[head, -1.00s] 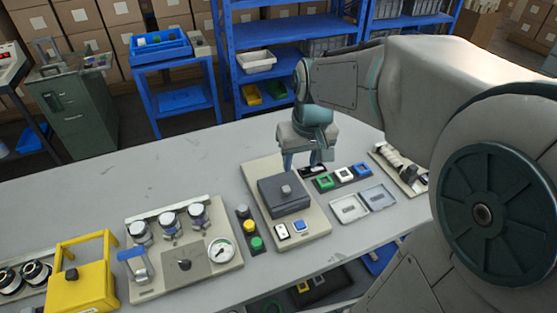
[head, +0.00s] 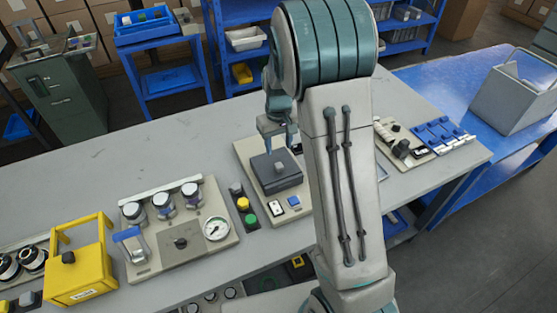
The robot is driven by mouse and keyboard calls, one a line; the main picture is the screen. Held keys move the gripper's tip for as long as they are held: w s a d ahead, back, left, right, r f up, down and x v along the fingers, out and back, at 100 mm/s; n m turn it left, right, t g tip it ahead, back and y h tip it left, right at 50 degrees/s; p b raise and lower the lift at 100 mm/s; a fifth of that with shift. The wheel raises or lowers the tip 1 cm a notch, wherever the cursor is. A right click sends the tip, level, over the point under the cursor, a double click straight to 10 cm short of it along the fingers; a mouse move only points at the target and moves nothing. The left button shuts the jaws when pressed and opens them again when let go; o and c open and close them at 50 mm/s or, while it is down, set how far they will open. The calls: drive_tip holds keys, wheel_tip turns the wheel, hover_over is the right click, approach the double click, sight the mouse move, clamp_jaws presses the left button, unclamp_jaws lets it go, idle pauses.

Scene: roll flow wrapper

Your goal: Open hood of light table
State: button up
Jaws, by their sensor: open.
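A dark grey hood (head: 276,175) with a small knob on top lies closed on a beige base plate (head: 246,155), which looks like the light table. A white switch and a blue switch sit on the plate in front of the hood. My gripper (head: 279,142) points down at the hood's far edge, close behind the knob. Its jaws are open, with nothing seen between them. My arm partly covers it, and I cannot tell whether a finger touches the hood.
A valve-and-gauge panel (head: 180,262) and a yellow frame box (head: 83,272) stand to the left. A strip of coloured buttons (head: 243,204) lies beside the base plate. My arm hides the table right of the hood. A blue table (head: 480,100) with a grey bin stands at far right.

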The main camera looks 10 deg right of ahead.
sight(279, 165)
wheel_tip(279, 165, down, 8)
drive_tip(key=shift+f+p, duration=0.1)
drive_tip(key=shift+p, duration=0.45)
clamp_jaws()
